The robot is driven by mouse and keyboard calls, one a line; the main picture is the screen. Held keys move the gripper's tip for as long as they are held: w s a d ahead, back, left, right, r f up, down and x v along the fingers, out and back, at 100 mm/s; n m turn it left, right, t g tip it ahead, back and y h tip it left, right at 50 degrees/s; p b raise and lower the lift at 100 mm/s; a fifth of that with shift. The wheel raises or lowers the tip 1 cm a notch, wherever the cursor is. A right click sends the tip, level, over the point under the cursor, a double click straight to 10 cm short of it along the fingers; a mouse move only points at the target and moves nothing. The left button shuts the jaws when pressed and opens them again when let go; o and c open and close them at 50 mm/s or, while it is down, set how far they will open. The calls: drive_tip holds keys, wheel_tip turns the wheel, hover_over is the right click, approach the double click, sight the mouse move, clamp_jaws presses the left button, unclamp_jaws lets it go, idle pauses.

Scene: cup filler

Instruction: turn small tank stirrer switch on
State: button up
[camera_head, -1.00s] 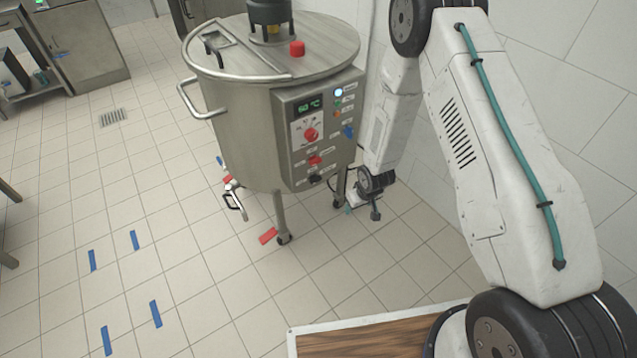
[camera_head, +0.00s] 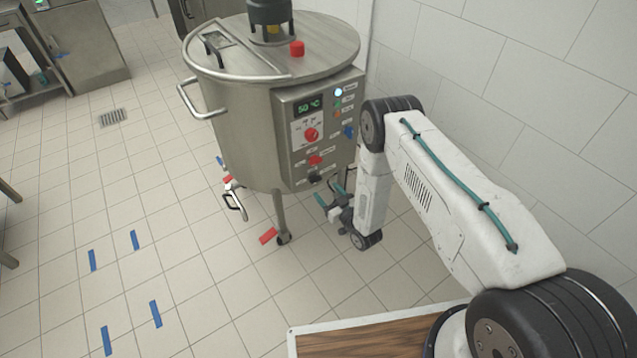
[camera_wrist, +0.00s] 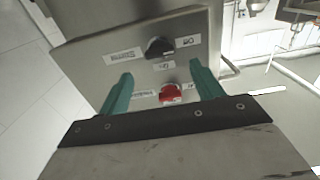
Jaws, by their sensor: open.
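The small tank (camera_head: 235,130) is a steel vessel on wheeled legs with a control panel (camera_head: 290,140) on its front. A black rotary switch (camera_head: 315,177) sits at the panel's bottom, below a red one (camera_head: 315,160). The wrist view shows the panel upside down, with the black switch (camera_wrist: 158,47) above the red one (camera_wrist: 170,93). An inverted label beside the black switch seems to read "Stirrer". My gripper (camera_head: 329,193) is low, by the panel's lower edge. In the wrist view its teal fingers (camera_wrist: 160,75) are open and empty, pointing toward the panel, with the red switch between them.
The panel also has a temperature display (camera_head: 308,106), a red knob (camera_head: 311,134) and a blue knob (camera_head: 349,131). A tap handle (camera_head: 234,200) sticks out at the tank's lower left. A tiled wall stands at the right.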

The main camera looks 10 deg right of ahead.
sight(317, 181)
drive_tip(key=x, duration=0.6)
drive_tip(key=shift+w+a, duration=0.1)
drive_tip(key=shift+w, duration=0.05)
drive_tip(key=shift+c, duration=0.3)
drive_tip(key=c, duration=0.9)
